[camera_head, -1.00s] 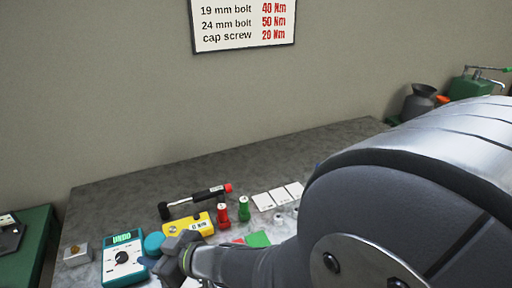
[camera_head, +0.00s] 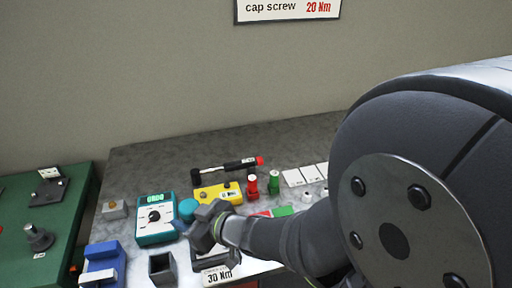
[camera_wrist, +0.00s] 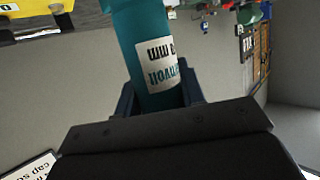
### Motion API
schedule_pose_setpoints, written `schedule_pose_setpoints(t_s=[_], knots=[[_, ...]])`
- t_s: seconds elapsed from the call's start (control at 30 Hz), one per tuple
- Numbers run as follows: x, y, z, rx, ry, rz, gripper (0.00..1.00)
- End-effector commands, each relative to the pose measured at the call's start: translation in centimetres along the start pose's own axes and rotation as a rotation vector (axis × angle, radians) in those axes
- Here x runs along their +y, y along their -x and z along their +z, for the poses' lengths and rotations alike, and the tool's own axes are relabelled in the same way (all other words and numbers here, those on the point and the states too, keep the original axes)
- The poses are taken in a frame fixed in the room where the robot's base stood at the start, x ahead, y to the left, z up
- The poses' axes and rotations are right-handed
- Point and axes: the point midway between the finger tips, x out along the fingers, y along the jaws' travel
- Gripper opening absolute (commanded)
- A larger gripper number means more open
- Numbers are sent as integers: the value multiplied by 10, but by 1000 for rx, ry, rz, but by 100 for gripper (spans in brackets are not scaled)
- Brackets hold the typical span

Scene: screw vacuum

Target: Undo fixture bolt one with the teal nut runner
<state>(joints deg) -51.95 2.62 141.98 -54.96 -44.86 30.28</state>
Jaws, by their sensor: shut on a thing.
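My gripper (camera_wrist: 157,104) is shut on the teal nut runner (camera_wrist: 140,30), which carries a white printed label, in the wrist view. In the head view my gripper (camera_head: 203,226) is over the front of the grey bench, and a teal round part (camera_head: 187,208) shows just beside it. A teal control box (camera_head: 156,219) with a dial and a display reading UNDO stands to its left. On the green table at the left are a dark flanged piece with an upright post (camera_head: 38,237) and a dark plate (camera_head: 48,190). I cannot tell which is bolt one.
A yellow box (camera_head: 217,192), a black tool with a red end (camera_head: 228,168), a red bottle (camera_head: 252,185) and a green bottle (camera_head: 274,182) stand behind my gripper. A blue holder (camera_head: 102,262) and a dark open box (camera_head: 162,268) are at the front.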

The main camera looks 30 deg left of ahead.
Motion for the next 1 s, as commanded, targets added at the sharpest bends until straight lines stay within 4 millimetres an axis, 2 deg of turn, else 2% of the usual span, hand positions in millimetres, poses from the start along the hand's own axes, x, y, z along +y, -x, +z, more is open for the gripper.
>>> schedule_pose_setpoints(t_s=[1.0], knots=[[0, -4, 9, 2, 1, 0, 0]])
